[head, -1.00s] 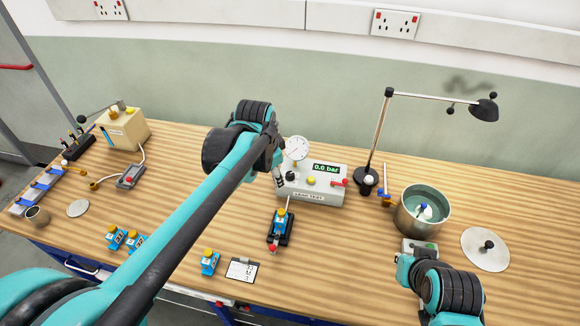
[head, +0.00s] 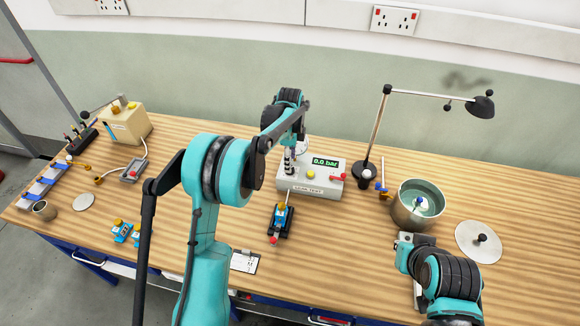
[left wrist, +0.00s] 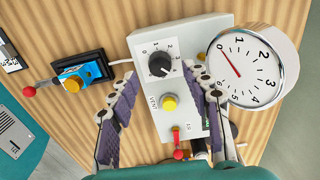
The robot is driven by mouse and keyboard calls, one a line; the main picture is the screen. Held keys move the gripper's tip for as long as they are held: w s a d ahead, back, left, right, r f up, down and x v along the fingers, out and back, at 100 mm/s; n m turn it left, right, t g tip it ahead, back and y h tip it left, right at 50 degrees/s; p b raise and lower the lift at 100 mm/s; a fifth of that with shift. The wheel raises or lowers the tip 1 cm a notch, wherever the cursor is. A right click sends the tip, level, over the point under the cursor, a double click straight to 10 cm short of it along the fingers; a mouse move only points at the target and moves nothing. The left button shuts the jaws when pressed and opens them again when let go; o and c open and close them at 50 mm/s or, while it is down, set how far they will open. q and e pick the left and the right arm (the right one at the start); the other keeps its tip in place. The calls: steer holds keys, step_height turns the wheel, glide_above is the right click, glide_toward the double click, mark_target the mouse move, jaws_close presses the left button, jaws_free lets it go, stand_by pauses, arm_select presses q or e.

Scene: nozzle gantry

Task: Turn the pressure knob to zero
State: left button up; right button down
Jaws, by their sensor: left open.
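The black pressure knob (left wrist: 159,64) sits on the pale leak-test box (head: 322,189), with a printed number scale around it. My left gripper (left wrist: 166,82) is open, its two purple-padded fingers apart on either side of the knob in the wrist view; I see no contact. In the head view the left gripper (head: 289,160) hangs over the box's left end and hides the knob. The display (head: 325,162) reads 0.0 bar.
A yellow button (left wrist: 169,103) and a red-handled lever (left wrist: 179,153) are on the box. A blue valve fixture (head: 281,218) stands in front. A lamp (head: 366,172), a water pot (head: 400,212) and a lid (head: 479,242) are to the right. Bare table lies behind the fixture's left.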

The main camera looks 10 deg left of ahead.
arm_select(q)
steer(key=shift+f, duration=1.7)
jaws_close()
